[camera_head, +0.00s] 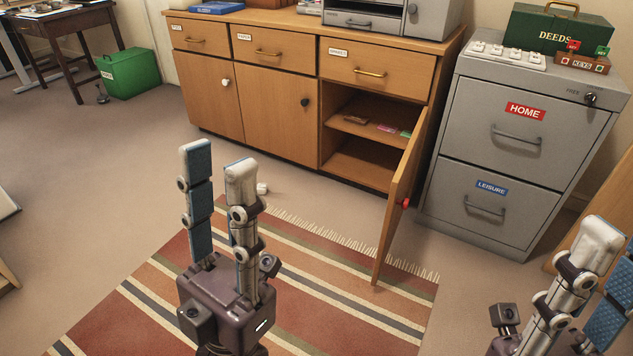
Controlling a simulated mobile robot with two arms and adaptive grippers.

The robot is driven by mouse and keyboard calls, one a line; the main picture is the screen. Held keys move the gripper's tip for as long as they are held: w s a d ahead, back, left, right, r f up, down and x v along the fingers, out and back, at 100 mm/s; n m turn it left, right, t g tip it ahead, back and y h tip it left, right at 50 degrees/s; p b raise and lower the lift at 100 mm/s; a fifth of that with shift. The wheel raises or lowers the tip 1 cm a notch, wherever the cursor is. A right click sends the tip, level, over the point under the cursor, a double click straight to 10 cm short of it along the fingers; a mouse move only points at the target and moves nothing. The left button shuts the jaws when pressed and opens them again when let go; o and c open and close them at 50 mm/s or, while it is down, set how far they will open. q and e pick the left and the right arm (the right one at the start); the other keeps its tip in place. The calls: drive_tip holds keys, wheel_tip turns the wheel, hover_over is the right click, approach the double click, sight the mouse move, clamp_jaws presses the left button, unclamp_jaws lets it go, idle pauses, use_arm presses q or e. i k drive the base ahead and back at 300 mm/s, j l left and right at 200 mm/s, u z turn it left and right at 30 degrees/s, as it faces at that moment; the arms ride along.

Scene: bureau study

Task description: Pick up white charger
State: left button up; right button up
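A small white object (262,188), likely the white charger, lies on the floor just beyond the striped rug's far edge; it is too small to make out clearly. My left gripper (218,160) points upward in front of it, with its fingers apart and nothing between them. The object shows just right of the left gripper's right fingertip, and the gripper may hide part of it. My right gripper (612,250) is at the lower right, partly cut off by the picture edge. Its fingers look apart, with nothing seen between them.
A wooden cabinet (272,98) stands behind, its right door (402,195) open and jutting over the striped rug (330,315). A grey filing cabinet (520,140) stands to the right. A green box (130,74) stands at the back left. The left floor is mostly clear.

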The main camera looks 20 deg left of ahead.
sight(262, 187)
drive_tip(key=i+j+z, duration=0.2)
drive_tip(key=j, duration=0.2)
drive_tip(key=i+j+z, duration=0.2)
drive_tip(key=j, duration=0.25)
drive_tip(key=i+j+z, duration=0.2)
drive_tip(key=j, duration=0.25)
drive_tip(key=j+z, duration=0.2)
drive_tip(key=j, duration=0.25)
drive_tip(key=i+j+z, duration=0.2)
drive_tip(key=j, duration=0.3)
drive_tip(key=i+j, duration=0.1)
drive_tip(key=j, duration=1.05)
drive_tip(key=i+j, duration=0.1)
drive_tip(key=j, duration=1)
drive_tip(key=z, duration=0.05)
